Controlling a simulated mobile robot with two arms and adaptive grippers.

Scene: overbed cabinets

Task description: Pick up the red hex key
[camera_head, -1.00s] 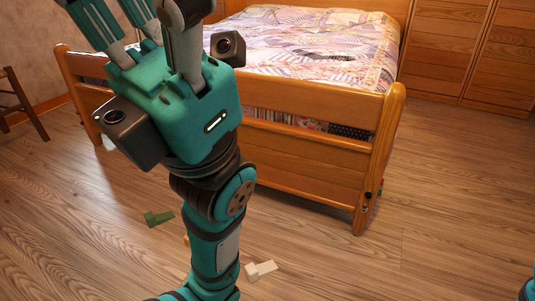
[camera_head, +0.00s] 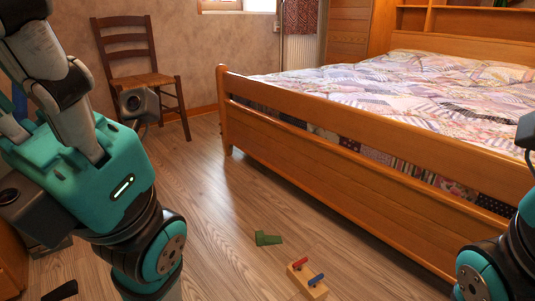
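A small red piece (camera_head: 299,263) sits on a wooden block (camera_head: 309,284) on the floor, next to a small blue piece (camera_head: 316,279). The red piece is too small for me to tell whether it is the hex key. My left gripper (camera_head: 50,90) is raised at the left, above the floor and well away from the block. Its fingers are cut off by the picture's edge, so its opening does not show. Only an edge of my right gripper (camera_head: 528,135) shows at the right, with its fingers out of view.
A green L-shaped block (camera_head: 267,239) lies on the floor beyond the wooden block. A bed with a wooden footboard (camera_head: 350,160) fills the right side. A wooden chair (camera_head: 140,70) stands at the back left. The floor between is clear.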

